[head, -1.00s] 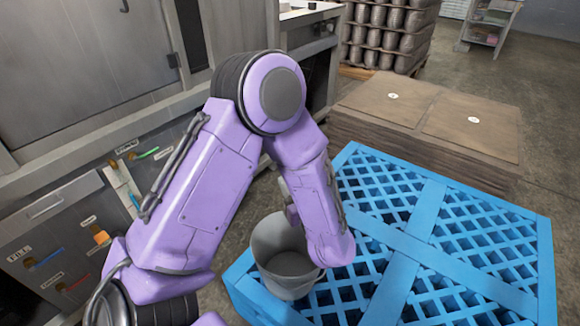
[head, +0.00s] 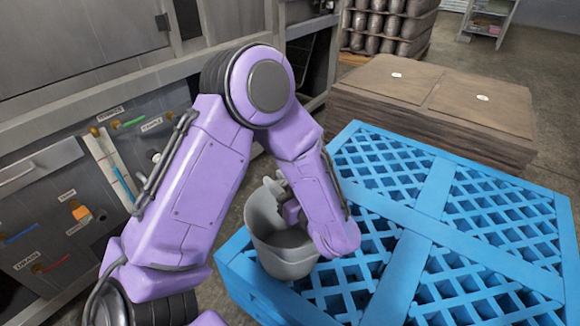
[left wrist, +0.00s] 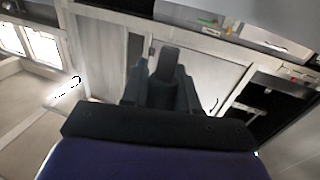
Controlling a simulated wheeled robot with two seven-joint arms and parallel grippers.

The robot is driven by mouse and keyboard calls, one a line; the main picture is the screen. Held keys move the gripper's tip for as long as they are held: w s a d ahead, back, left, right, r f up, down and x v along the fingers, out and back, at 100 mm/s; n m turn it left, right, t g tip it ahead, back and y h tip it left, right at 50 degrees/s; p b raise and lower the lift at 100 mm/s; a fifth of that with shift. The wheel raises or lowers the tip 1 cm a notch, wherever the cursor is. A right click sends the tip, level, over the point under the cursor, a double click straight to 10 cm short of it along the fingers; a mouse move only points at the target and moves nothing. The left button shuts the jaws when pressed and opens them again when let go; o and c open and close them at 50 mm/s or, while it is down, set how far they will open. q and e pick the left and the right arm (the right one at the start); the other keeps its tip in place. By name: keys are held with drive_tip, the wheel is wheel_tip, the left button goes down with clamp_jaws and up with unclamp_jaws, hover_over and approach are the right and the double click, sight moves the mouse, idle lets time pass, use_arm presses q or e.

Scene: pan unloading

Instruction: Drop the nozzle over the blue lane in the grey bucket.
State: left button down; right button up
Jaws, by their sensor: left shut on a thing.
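A grey bucket (head: 262,235) stands at the near left corner of a blue slatted pallet (head: 405,225), partly hidden by my left forearm. Its left rim looks raised. My left gripper (head: 287,203) is at the bucket's opening, with its tips mostly hidden behind my wrist. In the left wrist view, my left gripper (left wrist: 166,85) points at the cabinets, and a dark upright piece shows between its fingers. It appears to be the nozzle (left wrist: 168,68), though its shape is unclear. I cannot make out a blue lane inside the bucket. My right gripper is not in view.
A stack of brown cardboard sheets (head: 430,105) stands behind the pallet. Grey cabinets with labelled drawers (head: 60,215) line the left. Wrapped goods (head: 390,28) stand at the back. Most of the pallet top is bare, and the floor at right is free.

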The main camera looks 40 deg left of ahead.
use_arm(q)
drive_tip(key=shift+r, duration=0.1)
drive_tip(key=c, duration=0.8)
unclamp_jaws()
drive_tip(key=s+d+r+p, duration=0.2)
drive_tip(key=s+d+r, duration=0.1)
drive_tip(key=r, duration=0.1)
drive_tip(key=s+d+r+p, duration=0.3)
drive_tip(key=s+r, duration=0.1)
drive_tip(key=s+d+r+p, duration=0.3)
drive_tip(key=r, duration=0.2)
drive_tip(key=shift+s+d, duration=0.15)
drive_tip(key=shift+s, duration=0.1)
